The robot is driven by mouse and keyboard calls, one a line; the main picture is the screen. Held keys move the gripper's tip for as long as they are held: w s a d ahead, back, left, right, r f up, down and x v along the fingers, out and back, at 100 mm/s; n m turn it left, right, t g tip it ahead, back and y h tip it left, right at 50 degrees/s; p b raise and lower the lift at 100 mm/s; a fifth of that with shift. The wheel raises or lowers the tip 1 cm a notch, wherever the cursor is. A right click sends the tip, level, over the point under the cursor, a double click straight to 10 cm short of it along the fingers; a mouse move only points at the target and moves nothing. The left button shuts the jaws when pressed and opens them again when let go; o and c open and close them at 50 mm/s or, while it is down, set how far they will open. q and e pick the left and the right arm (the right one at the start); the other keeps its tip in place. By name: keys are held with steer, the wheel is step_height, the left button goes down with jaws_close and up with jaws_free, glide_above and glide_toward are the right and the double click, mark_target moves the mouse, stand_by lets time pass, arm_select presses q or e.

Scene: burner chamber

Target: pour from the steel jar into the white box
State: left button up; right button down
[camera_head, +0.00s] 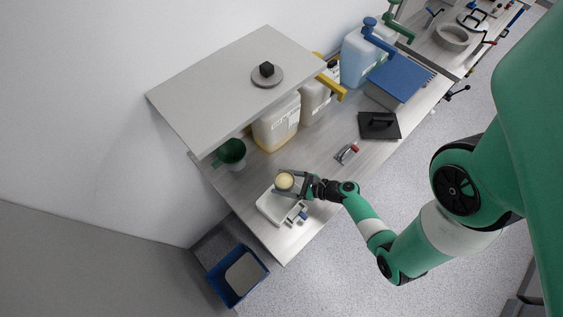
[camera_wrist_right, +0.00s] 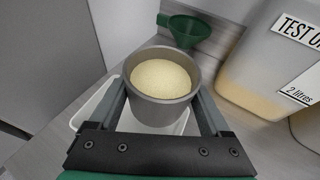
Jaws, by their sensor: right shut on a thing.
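The steel jar (camera_wrist_right: 161,82) is grey, upright and filled near its rim with a pale yellow grainy material. My right gripper (camera_wrist_right: 164,106) is shut on the jar, one finger on each side. In the head view the jar (camera_head: 284,181) shows from above in the right gripper (camera_head: 288,185), over the white box (camera_head: 268,209). The white box is a shallow tray on the table; in the right wrist view its rim (camera_wrist_right: 88,108) shows behind and beneath the jar. The jar and gripper hide part of its inside. My left gripper is not in view.
A green funnel (camera_head: 231,152) stands behind the jar. A labelled canister (camera_head: 277,124) stands to the right under a grey shelf (camera_head: 225,90). A blue bin (camera_head: 237,277) is below the table's left end.

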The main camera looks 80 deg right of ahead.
steer(key=shift+s+d+r+n+h, duration=0.1)
steer(key=shift+r+n+h, duration=0.15)
steer(key=shift+n, duration=0.25)
steer(key=shift+d+r+n+h, duration=0.1)
steer(key=shift+r+n+h, duration=0.05)
steer(key=shift+n+h, duration=0.3)
steer(key=shift+d+r+n, duration=0.1)
steer(key=shift+r+n, duration=0.1)
steer(key=shift+n, duration=0.05)
steer(key=shift+d+r+n+h+b, duration=0.15)
steer(key=shift+n+h+b, duration=0.15)
steer(key=shift+n+b, duration=0.15)
steer(key=shift+b, duration=0.3)
steer(key=shift+r+n, duration=0.2)
steer(key=shift+n, duration=0.15)
steer(key=shift+h, duration=0.4)
